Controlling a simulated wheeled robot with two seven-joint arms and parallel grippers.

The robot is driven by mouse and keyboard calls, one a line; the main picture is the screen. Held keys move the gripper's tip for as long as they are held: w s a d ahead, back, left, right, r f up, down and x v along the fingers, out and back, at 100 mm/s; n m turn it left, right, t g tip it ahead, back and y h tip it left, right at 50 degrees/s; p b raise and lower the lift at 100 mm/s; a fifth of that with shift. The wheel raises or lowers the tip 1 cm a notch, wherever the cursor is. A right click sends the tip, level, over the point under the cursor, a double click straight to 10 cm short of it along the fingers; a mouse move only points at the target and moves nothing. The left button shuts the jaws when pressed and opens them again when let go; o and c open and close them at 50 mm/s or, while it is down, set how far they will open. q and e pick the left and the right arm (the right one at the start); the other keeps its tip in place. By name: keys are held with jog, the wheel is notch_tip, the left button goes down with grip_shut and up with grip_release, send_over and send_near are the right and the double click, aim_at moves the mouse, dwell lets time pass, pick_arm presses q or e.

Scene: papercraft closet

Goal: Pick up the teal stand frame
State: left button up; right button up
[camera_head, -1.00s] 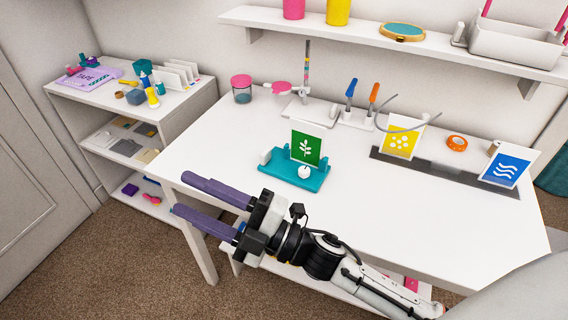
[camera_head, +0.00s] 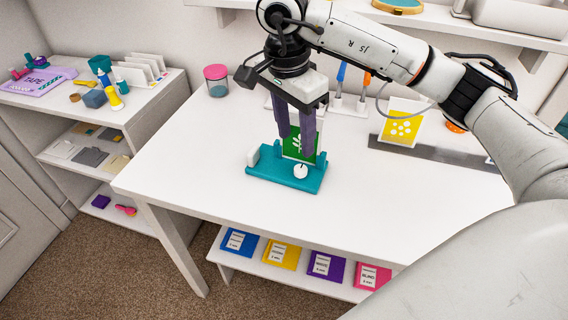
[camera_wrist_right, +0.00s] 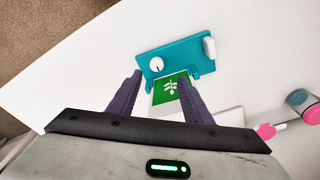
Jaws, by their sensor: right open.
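The teal stand frame (camera_head: 262,172) lies on the white table, with a white knob on its front and a white block at its left end. It also shows in the right wrist view (camera_wrist_right: 185,56). A green card with a white leaf (camera_head: 292,152) stands upright at the stand. My right gripper (camera_head: 296,148) is open and points down above the stand, its purple fingers partly covering the card. In the right wrist view the fingertips (camera_wrist_right: 159,78) are spread, with the card and stand beyond them. I cannot tell whether they touch the card. My left gripper is out of view.
A yellow card (camera_head: 402,124) stands in a grey rail (camera_head: 440,153) to the right. A pink-lidded jar (camera_head: 216,82) is behind left. Colored packets (camera_head: 282,254) lie on a shelf under the table. The table's front left is clear.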

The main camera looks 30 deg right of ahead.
aim_at(301, 168)
jog(key=f, duration=0.3)
jog(key=d+f, duration=0.1)
jog(key=f, duration=0.4)
jog(key=shift+s+d+f+p, duration=0.2)
jog(key=shift+s+f+p, duration=0.1)
jog(key=shift+f, duration=0.1)
grip_shut()
